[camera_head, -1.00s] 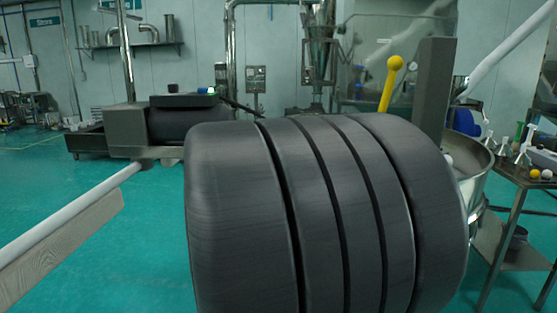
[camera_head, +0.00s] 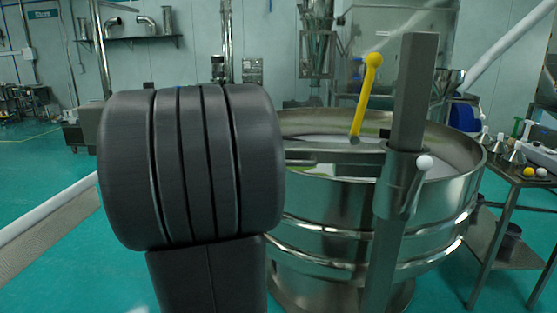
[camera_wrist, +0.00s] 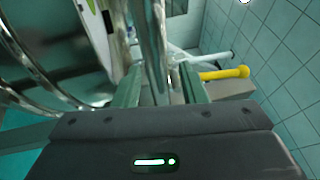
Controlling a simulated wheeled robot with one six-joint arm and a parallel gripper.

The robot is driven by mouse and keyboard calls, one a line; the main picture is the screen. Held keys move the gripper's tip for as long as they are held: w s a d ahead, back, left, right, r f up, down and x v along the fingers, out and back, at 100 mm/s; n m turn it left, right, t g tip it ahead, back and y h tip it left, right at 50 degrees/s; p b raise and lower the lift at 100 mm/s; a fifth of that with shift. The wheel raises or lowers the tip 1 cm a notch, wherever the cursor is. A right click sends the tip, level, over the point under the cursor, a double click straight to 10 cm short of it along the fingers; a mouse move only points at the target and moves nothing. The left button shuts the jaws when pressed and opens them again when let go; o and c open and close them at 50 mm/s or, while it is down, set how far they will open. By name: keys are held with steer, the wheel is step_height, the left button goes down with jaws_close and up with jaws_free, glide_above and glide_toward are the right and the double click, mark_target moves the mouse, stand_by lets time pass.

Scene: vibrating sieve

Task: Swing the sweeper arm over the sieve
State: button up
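The round steel sieve (camera_head: 330,205) stands right of centre in the head view, its open top showing a pale surface. A grey upright post (camera_head: 410,95) stands in front of it. The sweeper arm (camera_head: 340,157), a grey bar, runs left from the post across the sieve's near rim in the picture. Its left end is hidden by my arm. A yellow handle (camera_head: 365,95) with a ball top rises tilted from the bar; it also shows in the wrist view (camera_wrist: 225,73). My gripper (camera_wrist: 160,85) is open, fingers apart, with the handle to its right; its head view is hidden.
A white-knobbed lever (camera_head: 415,180) sits on the post. A metal table (camera_head: 515,175) with small items stands at the right. A pale rail (camera_head: 50,205) lies at the left.

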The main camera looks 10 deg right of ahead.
steer(key=x, duration=0.5)
steer(key=shift+p, duration=0.4)
jaws_close()
